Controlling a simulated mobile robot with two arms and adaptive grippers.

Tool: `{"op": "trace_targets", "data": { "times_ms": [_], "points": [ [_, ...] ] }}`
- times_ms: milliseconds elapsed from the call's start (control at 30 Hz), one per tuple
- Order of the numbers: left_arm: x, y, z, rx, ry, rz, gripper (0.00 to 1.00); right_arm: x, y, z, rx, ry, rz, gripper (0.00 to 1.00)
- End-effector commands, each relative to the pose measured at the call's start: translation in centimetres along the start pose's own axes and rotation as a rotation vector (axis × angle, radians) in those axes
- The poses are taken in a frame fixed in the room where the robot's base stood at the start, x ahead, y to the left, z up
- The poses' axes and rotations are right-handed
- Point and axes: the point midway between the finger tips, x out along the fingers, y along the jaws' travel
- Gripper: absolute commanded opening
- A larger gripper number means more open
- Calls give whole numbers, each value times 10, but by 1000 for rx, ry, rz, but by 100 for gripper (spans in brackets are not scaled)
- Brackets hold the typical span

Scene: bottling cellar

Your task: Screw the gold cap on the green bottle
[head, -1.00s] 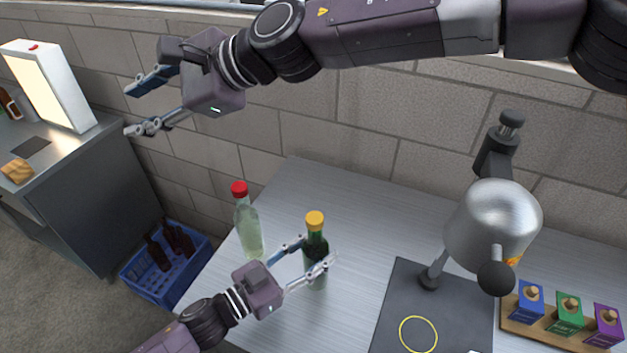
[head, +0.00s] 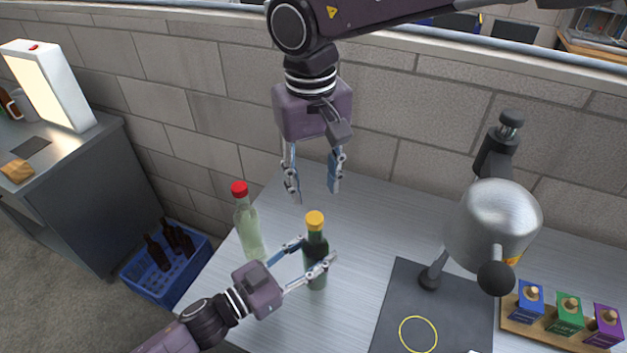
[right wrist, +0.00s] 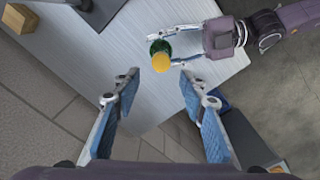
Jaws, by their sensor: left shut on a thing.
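The green bottle (head: 316,262) stands upright on the metal bench, with the gold cap (head: 315,220) on its top. How tightly the cap sits cannot be told. My left gripper (head: 311,257) is shut on the bottle's body, one finger on either side. My right gripper (head: 314,190) is open and empty, pointing down above and behind the bottle, apart from the cap. In the right wrist view, the gold cap (right wrist: 161,62) and green bottle (right wrist: 158,47) show beyond the open fingers, with my left gripper around the bottle.
A clear bottle with a red cap (head: 247,226) stands left of the green one. A dark mat (head: 455,310) and a silver lever machine (head: 492,225) are to the right, with a rack of coloured boxes (head: 565,318). A blue crate (head: 165,285) sits on the floor.

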Motion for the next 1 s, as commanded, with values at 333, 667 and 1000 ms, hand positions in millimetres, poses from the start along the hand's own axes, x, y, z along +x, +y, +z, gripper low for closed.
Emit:
{"op": "trace_targets", "data": {
  "times_ms": [333,667,1000],
  "points": [
    [-1,1,4,-3,-6,-1,0,10,-1,0,2,-1,-2,39],
    [-1,1,4,-3,-6,0,0,60,-2,0,2,-2,-2,39],
    [-1,1,4,-3,-7,-1,0,81,-2,0,3,0,-4,39]
  ]
}}
